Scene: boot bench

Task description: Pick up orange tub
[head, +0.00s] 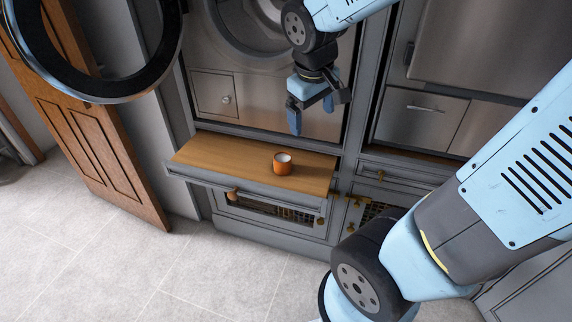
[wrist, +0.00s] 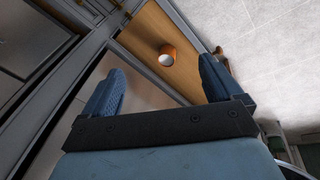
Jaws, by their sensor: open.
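The orange tub (head: 282,163) is a small round pot with a pale top. It stands upright on a wooden pull-out shelf (head: 215,157). In the wrist view the tub (wrist: 167,54) shows beyond and between my two blue fingers, on the wooden surface (wrist: 145,35). My gripper (head: 310,115) is open and empty, above and behind the tub in the head view, clear of it. In the wrist view my gripper (wrist: 162,85) has its fingers spread wide. Nothing hides the tub.
A steel-fronted appliance with a round door (head: 245,25) stands behind the shelf. Below the shelf is a grey cabinet with a basket-like front (head: 270,210). A wooden door (head: 90,130) stands at left. The tiled floor (head: 130,260) in front is clear.

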